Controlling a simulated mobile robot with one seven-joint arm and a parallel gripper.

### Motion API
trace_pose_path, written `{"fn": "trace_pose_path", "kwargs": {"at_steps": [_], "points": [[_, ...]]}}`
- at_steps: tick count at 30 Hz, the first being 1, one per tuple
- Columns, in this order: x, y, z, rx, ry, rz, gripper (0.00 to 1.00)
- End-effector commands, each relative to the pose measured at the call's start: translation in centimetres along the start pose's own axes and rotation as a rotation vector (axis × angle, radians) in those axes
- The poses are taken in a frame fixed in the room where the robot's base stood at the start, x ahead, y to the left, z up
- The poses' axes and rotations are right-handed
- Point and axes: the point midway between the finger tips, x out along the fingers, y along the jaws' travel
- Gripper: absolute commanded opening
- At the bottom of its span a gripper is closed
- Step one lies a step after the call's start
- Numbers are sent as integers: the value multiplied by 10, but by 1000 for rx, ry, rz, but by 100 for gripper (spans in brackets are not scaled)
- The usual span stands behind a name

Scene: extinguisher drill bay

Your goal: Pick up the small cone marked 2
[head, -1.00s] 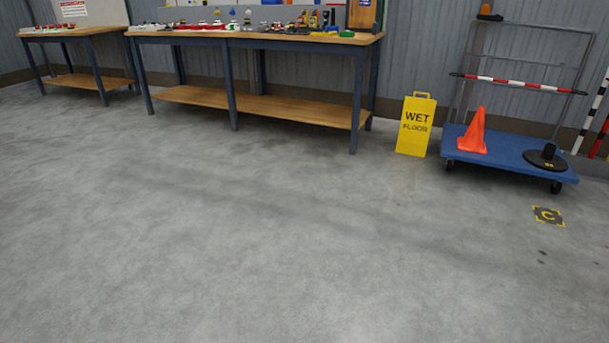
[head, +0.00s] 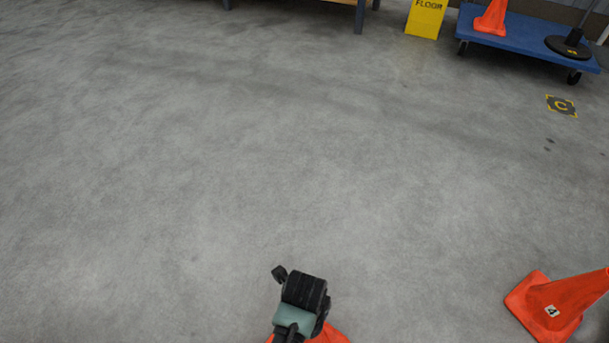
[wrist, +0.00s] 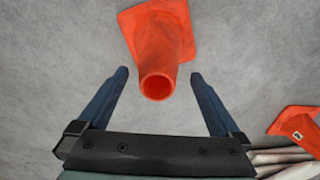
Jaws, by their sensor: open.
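An orange cone (wrist: 163,30) is at the top middle of the wrist view, its open top towards my gripper. No number shows on it, so I cannot tell whether it is the cone marked 2. My gripper (wrist: 160,75) is open, one finger on each side of the cone's top, with gaps on both sides. I see no contact. In the head view my arm end (head: 303,298) is at the bottom, over an orange cone (head: 333,337) that it mostly hides.
A cone marked 4 (head: 560,302) is at the lower right of the head view. A blue cart (head: 520,36) with another cone, a yellow floor sign (head: 425,18) and a floor mark C (head: 561,105) are farther off. The middle floor is clear.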

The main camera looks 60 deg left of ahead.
Motion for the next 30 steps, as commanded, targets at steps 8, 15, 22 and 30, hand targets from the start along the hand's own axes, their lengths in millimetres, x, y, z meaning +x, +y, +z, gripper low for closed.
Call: {"fn": "trace_pose_path", "kwargs": {"at_steps": [8, 15, 22, 30], "points": [[26, 2, -4, -1, 0, 0, 100], [52, 3, -5, -1, -1, -1, 100], [51, 3, -5, 0, -1, -1, 100], [51, 3, -5, 0, -1, 0, 55]]}}
